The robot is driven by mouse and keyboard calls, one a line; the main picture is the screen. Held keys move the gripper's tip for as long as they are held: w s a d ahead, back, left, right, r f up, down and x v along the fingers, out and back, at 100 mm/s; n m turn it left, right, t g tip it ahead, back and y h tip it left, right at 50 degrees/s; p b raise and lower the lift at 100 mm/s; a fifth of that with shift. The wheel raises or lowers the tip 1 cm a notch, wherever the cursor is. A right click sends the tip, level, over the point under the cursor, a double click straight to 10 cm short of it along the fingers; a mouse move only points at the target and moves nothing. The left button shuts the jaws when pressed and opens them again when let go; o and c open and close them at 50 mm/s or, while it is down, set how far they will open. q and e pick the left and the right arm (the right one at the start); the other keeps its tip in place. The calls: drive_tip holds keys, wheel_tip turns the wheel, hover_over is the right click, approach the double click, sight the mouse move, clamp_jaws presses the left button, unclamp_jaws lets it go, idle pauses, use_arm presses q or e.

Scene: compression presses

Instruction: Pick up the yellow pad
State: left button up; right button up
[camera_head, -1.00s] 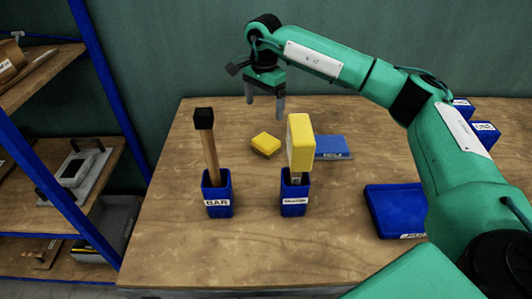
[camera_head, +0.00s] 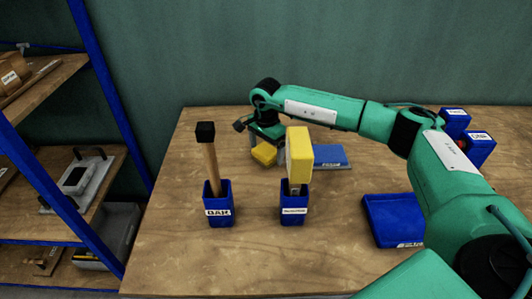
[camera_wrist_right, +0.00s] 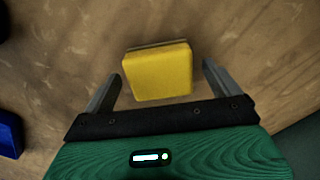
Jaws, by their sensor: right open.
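The yellow pad (camera_head: 263,153) lies on the wooden table toward the back, behind the blue holder with the yellow-topped tool. In the right wrist view the pad (camera_wrist_right: 158,71) lies ahead of and between the two fingers, with a gap on each side. My right gripper (camera_head: 267,147) is low over the table at the pad, its fingers partly hidden in the head view. In the wrist view the right gripper (camera_wrist_right: 162,82) is open, with nothing held. My left gripper is not in view.
A blue holder (camera_head: 294,207) with an upright yellow-topped tool (camera_head: 299,152) stands in front of the pad. Another blue holder (camera_head: 218,205) has a black-topped handle. A flat blue block (camera_head: 331,157) lies right of the pad.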

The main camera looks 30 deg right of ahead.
sight(266, 150)
drive_tip(key=shift+f, duration=0.4)
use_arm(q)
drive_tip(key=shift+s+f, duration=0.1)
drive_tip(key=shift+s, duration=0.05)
use_arm(e)
drive_tip(key=shift+c, duration=0.2)
drive_tip(key=c, duration=1.1)
drive_tip(key=shift+r, duration=0.2)
drive_tip(key=shift+r, duration=0.3)
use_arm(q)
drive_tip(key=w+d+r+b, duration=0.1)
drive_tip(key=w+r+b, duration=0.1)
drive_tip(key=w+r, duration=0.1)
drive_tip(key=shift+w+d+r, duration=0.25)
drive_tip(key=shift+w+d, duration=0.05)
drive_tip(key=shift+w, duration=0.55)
use_arm(e)
wheel_tip(266, 150, up, 19)
drive_tip(key=shift+r, duration=0.1)
